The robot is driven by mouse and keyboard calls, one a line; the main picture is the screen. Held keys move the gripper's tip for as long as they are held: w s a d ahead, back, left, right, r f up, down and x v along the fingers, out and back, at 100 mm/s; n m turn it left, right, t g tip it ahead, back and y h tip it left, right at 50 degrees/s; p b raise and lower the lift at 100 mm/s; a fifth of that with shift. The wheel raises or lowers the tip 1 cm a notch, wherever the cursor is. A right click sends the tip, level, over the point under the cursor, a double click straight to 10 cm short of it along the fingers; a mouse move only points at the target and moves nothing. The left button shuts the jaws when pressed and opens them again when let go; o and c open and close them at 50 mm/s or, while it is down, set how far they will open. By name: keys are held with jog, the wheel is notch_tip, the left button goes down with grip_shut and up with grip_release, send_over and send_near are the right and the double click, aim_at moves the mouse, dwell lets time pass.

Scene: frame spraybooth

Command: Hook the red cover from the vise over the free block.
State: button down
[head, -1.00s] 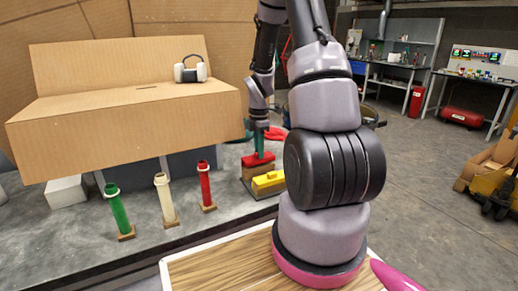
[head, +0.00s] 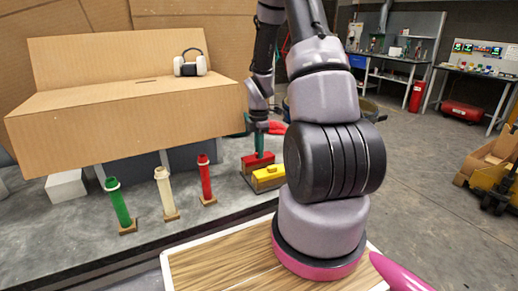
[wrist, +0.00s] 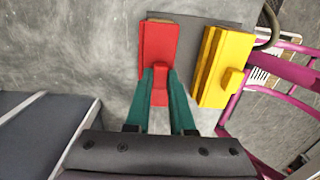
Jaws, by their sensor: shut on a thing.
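My gripper (head: 259,151) is shut on the raised grip of the red cover (head: 258,160). In the wrist view its green fingers (wrist: 160,76) pinch that grip at the near part of the red cover (wrist: 158,42). A yellow cover (head: 269,173) sits on a neighbouring block, just right of the red one in the wrist view (wrist: 227,72). The vise is not clearly identifiable.
Green (head: 118,204), cream (head: 165,192) and red (head: 205,181) posts on wooden bases stand left on the grey bench. A cardboard box (head: 120,120) with a headset (head: 189,64) on it is behind them. Another red object (head: 276,128) lies beyond my gripper.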

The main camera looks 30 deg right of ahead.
jog(key=shift+f, duration=0.1)
jog(key=c, duration=0.7)
grip_release()
notch_tip(320, 180, up, 11)
jog(key=shift+f, duration=0.1)
